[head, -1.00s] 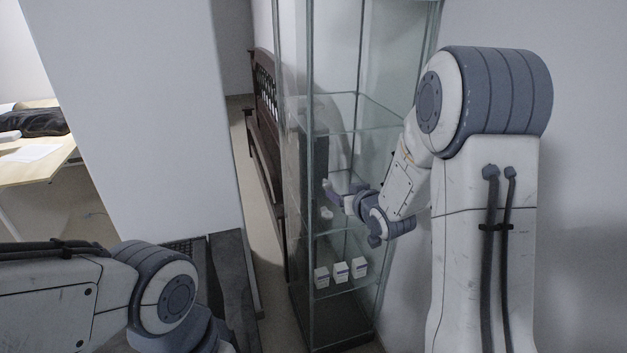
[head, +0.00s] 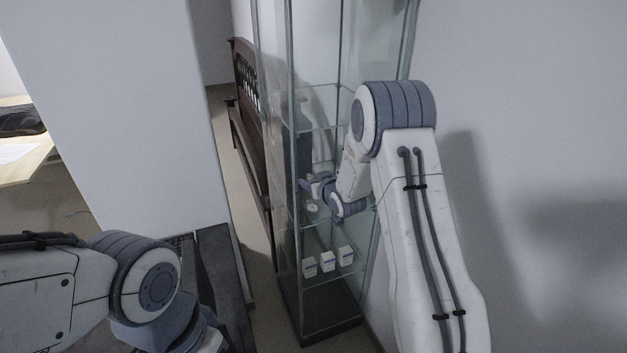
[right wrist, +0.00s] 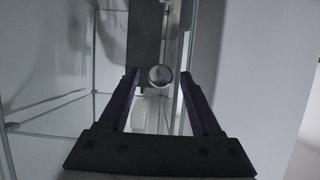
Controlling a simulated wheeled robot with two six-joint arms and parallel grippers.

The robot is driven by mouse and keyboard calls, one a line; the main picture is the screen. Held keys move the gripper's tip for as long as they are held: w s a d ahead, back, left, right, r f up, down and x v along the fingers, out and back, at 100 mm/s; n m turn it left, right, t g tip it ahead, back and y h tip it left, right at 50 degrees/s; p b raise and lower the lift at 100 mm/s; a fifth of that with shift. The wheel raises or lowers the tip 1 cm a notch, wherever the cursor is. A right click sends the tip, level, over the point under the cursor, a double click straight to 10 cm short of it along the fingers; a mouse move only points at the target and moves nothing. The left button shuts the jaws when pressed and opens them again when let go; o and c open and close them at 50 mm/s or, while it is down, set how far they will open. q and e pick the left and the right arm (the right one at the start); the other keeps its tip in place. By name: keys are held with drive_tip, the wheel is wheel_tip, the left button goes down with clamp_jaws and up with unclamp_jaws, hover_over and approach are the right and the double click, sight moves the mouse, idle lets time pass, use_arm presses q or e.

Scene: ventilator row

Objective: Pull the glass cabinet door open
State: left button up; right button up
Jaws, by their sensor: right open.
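The tall glass cabinet (head: 325,300) stands ahead, with glass panes, shelves and a dark base. I cannot tell from the clear panes which one is the door or whether it stands open. My right gripper (head: 305,186) is in front of the cabinet at mid height. In the right wrist view its two fingers are open (right wrist: 160,78). A round, shiny knob (right wrist: 160,76) shows between the fingertips; contact cannot be told. My left arm comes in at the lower left, and its gripper is out of the picture.
Small white boxes (head: 327,261) stand on a low shelf inside the cabinet. A dark wooden bench (head: 252,130) is behind it to the left. A white wall section (head: 120,110) stands at left, and a grey wall (head: 540,120) is close on the right.

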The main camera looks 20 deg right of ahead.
drive_tip(key=shift+c, duration=0.3)
clamp_jaws()
drive_tip(key=shift+r, duration=0.1)
idle(1.0)
